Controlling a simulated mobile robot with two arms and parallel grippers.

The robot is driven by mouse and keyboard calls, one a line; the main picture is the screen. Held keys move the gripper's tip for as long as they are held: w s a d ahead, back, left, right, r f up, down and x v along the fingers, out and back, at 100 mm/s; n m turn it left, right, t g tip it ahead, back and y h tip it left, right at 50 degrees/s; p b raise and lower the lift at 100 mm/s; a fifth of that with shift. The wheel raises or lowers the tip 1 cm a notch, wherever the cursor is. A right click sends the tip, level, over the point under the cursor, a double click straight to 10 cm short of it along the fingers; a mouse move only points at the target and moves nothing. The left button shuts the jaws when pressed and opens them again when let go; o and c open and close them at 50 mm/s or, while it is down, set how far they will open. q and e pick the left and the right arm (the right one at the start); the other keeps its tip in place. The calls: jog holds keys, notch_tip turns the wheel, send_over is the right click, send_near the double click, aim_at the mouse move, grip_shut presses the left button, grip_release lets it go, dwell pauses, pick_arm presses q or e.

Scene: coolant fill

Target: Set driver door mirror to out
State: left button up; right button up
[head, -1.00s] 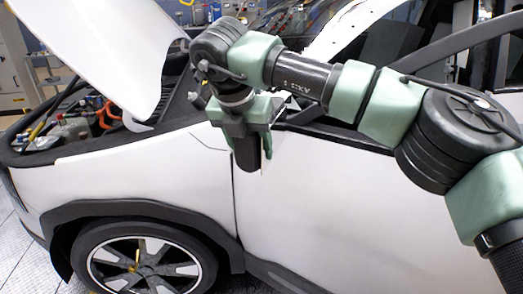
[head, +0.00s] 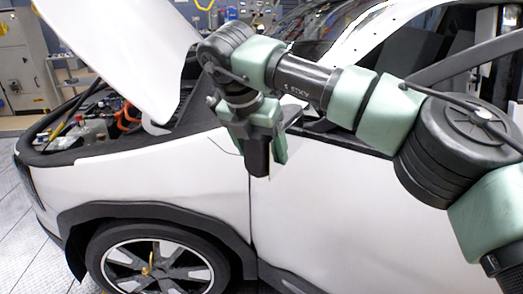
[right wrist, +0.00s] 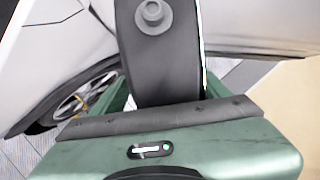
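My right gripper (head: 262,160) hangs in front of the driver door near the front of the window. A light grey piece (head: 293,113), apparently part of the driver door mirror, shows just right of and behind it. The rest of the mirror is hidden by my gripper and arm. A dark slab lies between the gripper's green side pieces and also shows in the right wrist view. I cannot tell whether it is a gripper part or the mirror, nor whether the fingers are shut. My left gripper is not in view.
The white car's driver door (head: 330,200) is closed below my right arm. The raised hood (head: 125,55) stands over the open engine bay (head: 95,130) at the left. The front wheel (head: 155,262) is below. Open floor (head: 25,240) lies at the left.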

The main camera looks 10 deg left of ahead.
jog(key=shift+f, duration=0.1)
jog(key=v, duration=0.8)
jog(key=shift+b, duration=0.4)
jog(key=shift+f, duration=0.1)
